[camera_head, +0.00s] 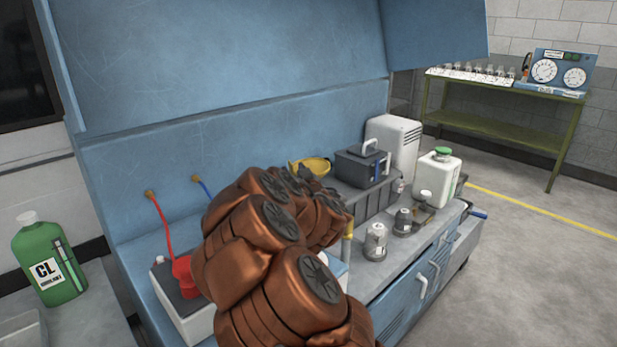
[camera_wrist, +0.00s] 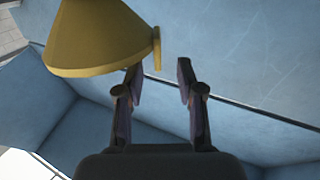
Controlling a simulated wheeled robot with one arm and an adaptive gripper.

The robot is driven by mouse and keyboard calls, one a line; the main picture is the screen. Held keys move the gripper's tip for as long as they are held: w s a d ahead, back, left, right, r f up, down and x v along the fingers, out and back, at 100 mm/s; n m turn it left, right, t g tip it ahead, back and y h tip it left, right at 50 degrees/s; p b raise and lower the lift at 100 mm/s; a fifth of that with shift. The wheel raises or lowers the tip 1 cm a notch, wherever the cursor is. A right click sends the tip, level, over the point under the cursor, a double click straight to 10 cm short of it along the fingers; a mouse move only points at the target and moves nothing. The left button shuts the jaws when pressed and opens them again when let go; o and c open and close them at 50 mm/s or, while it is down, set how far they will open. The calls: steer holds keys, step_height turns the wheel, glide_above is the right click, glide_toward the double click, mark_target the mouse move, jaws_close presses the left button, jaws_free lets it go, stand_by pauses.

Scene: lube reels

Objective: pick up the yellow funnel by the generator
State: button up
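Whether the left finger touches the funnel cannot be told. In the head view my arm hides the gripper.
The blue back panel (camera_head: 240,130) closes off the rear.

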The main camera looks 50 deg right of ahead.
mark_target(293, 168)
steer(key=shift+p+x, duration=0.3)
steer(key=shift+x, duration=2.05)
steer(key=shift+d, duration=0.1)
jaws_close()
